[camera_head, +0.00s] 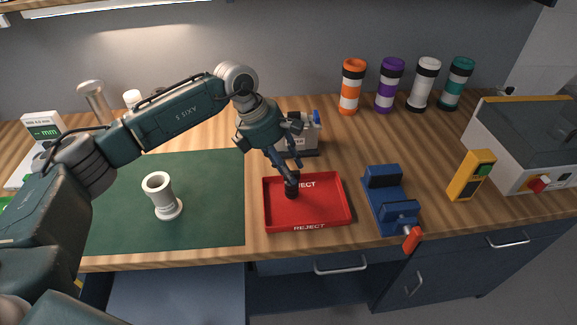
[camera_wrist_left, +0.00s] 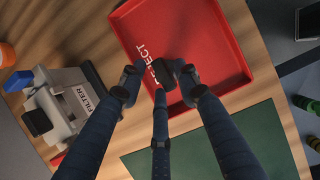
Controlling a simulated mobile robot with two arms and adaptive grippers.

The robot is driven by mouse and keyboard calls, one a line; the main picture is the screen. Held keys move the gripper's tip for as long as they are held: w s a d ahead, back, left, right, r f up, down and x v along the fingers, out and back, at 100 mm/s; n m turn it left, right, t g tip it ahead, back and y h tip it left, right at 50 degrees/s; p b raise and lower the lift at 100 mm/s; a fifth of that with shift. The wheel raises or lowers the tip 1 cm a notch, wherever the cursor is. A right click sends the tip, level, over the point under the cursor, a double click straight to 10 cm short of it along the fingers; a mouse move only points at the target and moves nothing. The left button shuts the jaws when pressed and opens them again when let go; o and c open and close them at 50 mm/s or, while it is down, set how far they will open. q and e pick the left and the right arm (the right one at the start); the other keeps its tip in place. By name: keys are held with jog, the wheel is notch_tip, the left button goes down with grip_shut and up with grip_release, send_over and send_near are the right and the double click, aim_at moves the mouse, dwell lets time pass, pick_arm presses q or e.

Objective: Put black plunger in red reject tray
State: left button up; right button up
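The red reject tray (camera_head: 335,222) lies on the bench in front of my left arm. It also shows in the left wrist view (camera_wrist_left: 228,22). The black plunger (camera_head: 291,190) is inside the tray area near its left back part, just below my left fingertips. In the left wrist view the plunger (camera_wrist_left: 168,72) shows between the fingertips of my left gripper (camera_wrist_left: 160,82). The fingers are spread, with a gap at the left finger. Whether the plunger rests on the tray floor or touches a finger is unclear. My left gripper (camera_head: 288,168) points down over the tray. My right gripper is not in view.
A white tube (camera_head: 160,195) stands on a green mat (camera_head: 215,220) left of the tray. A filter box (camera_head: 302,138) stands behind the tray, and a blue clamp fixture (camera_head: 388,200) right of it. Several coloured cylinders (camera_head: 350,88) stand at the back.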

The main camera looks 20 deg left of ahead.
pick_arm(q)
jog(key=shift+r, duration=0.2)
jog(key=shift+a+r, duration=0.15)
jog(key=shift+r, duration=0.05)
jog(key=b+v, duration=0.3)
jog(key=v, duration=0.8)
jog(key=shift+r, duration=0.25)
